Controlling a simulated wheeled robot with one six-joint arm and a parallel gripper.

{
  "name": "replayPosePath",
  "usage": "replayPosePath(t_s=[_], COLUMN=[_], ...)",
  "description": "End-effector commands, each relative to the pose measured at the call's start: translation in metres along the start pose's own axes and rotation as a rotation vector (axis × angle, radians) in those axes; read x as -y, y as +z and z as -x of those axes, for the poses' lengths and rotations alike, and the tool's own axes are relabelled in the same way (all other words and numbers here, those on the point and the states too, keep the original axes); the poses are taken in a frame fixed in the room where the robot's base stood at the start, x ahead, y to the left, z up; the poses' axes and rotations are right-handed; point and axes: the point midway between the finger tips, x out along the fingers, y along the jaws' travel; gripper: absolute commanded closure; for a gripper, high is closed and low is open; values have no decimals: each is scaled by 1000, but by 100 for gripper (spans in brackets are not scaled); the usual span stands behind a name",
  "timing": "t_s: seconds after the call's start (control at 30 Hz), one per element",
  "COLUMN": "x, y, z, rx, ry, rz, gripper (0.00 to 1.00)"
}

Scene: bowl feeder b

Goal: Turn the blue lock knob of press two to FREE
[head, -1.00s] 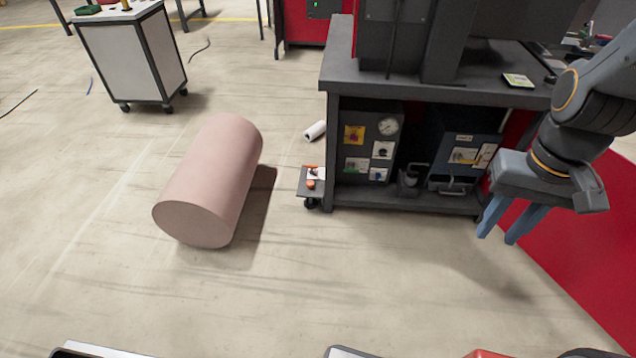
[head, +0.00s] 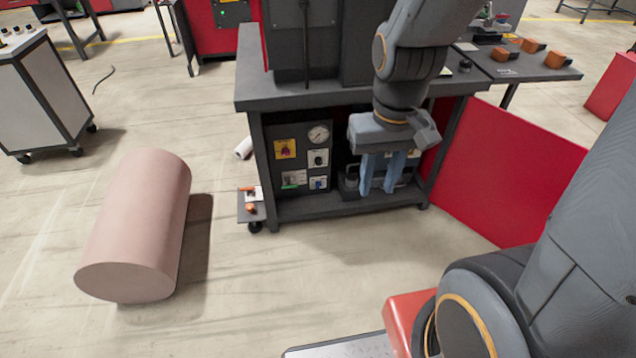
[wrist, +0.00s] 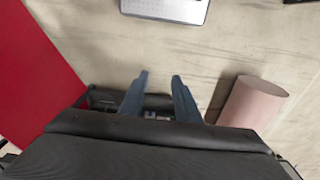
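A grey control panel (head: 302,170) sits under the dark bench in the head view. It carries a gauge, a yellow plate with a knob, a white plate with a dark knob, and lower small plates. A small blue-marked plate (head: 318,184) is at its lower right; I cannot tell whether it is the lock knob, or read any label. My gripper (head: 378,190) points down, its two blue-grey fingers apart and empty, right of the panel. In the wrist view the open fingers (wrist: 161,76) reach over the bench's edge; the panel face is not visible there.
The dark bench top (head: 270,92) overhangs the panel. A small cart (head: 251,212) stands at its left leg. A pink cylinder (head: 140,230) lies on the floor at left. A red panel (head: 500,170) stands at right. The floor in front of the bench is clear.

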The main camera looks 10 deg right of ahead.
Motion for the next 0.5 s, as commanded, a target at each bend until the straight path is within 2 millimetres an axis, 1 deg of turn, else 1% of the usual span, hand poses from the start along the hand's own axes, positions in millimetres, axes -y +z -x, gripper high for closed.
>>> replayPosePath(t_s=[0.03,0.07,0.17,0.2,0.27,0.3,0.37,0.4,0.47,0.5], x=[0,0,0,0,0,0,0,1,1,1], y=[-12,-20,-59,-78,-106,-124,-152,-169,-196,-212], z=[-16,-24,-60,-76,-101,-117,-141,-157,-181,-197], rx=[-14,-29,-94,-126,-176,-210,-261,-294,-345,-379], ry=[0,0,-3,-5,-9,-13,-19,-24,-33,-39], rz=[-8,-16,-49,-66,-92,-108,-134,-151,-175,-192], gripper=[70,70,70,70,70,70,70,70,70,70])
